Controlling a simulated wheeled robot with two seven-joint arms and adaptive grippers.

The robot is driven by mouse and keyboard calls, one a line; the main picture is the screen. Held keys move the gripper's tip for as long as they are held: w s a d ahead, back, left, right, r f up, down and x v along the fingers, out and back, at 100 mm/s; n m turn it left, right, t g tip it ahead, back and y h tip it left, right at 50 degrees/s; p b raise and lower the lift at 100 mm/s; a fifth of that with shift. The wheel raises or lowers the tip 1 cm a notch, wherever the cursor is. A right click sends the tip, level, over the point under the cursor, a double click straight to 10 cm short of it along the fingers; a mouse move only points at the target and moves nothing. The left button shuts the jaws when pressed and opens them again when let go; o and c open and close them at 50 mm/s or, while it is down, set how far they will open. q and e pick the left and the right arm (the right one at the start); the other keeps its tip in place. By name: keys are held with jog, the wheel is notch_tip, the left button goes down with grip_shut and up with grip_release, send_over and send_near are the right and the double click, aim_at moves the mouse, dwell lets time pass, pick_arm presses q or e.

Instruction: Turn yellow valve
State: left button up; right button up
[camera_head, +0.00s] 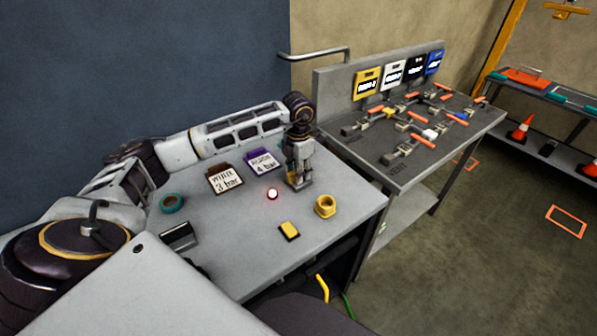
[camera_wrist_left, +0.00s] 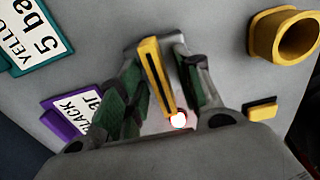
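My left gripper (camera_head: 299,182) points down at the near grey table, with its fingers apart. In the left wrist view a yellow slotted bar (camera_wrist_left: 157,78) stands between the two green-padded fingers (camera_wrist_left: 160,80), with narrow gaps beside it. On the back right bench, several valves have orange handles, and one has a yellow body (camera_head: 388,112). A yellow sign (camera_head: 367,83) stands behind them. My right gripper is out of view.
Orange cones (camera_head: 521,130) stand on the far right shelf.

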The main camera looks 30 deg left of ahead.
pick_arm(q)
jog(key=shift+r, duration=0.65)
notch_tip(320, 180, up, 11)
jog(key=shift+f, duration=0.15)
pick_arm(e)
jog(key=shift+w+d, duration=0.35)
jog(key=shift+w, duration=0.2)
pick_arm(q)
notch_tip(320, 180, up, 10)
jog(key=p, duration=0.9)
jog(key=shift+p, duration=0.4)
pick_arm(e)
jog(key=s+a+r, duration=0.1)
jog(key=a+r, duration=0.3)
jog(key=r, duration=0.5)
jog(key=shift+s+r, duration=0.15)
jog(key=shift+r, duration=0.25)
